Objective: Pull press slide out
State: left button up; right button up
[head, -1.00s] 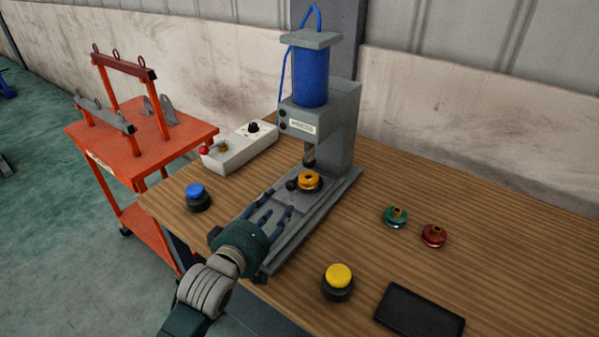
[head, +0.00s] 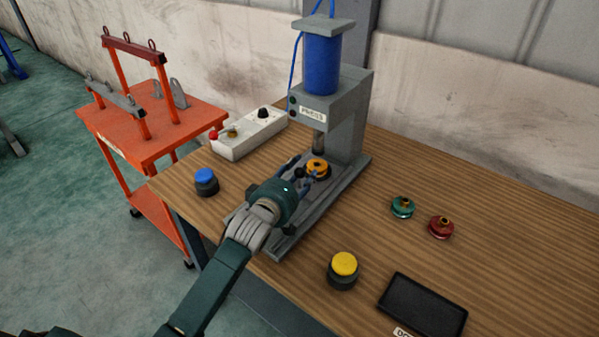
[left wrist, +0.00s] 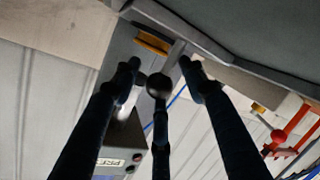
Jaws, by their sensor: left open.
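The press (head: 338,105) stands on the wooden table, a grey frame with a blue cylinder on top. An orange wheel-like part (head: 317,167) sits on its slide below the ram; the part also shows in the left wrist view (left wrist: 152,43). My left gripper (head: 302,178) is open over the press base, its fingers pointing toward the orange part. In the left wrist view, the slide's dark round knob (left wrist: 158,86) lies between the open fingertips; I cannot tell whether they touch it. My gripper and arm hide much of the slide in the head view. My right gripper is not in view.
A white control box (head: 250,135) and a blue button (head: 206,181) lie left of the press. A yellow button (head: 342,269), green part (head: 402,207), red part (head: 441,227) and black tray (head: 408,305) are on the right. An orange cart (head: 150,140) stands left.

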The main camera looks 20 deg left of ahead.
pick_arm(q)
grip_shut()
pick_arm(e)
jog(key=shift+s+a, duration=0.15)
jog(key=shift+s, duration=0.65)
pick_arm(q)
jog(key=shift+s, duration=0.1)
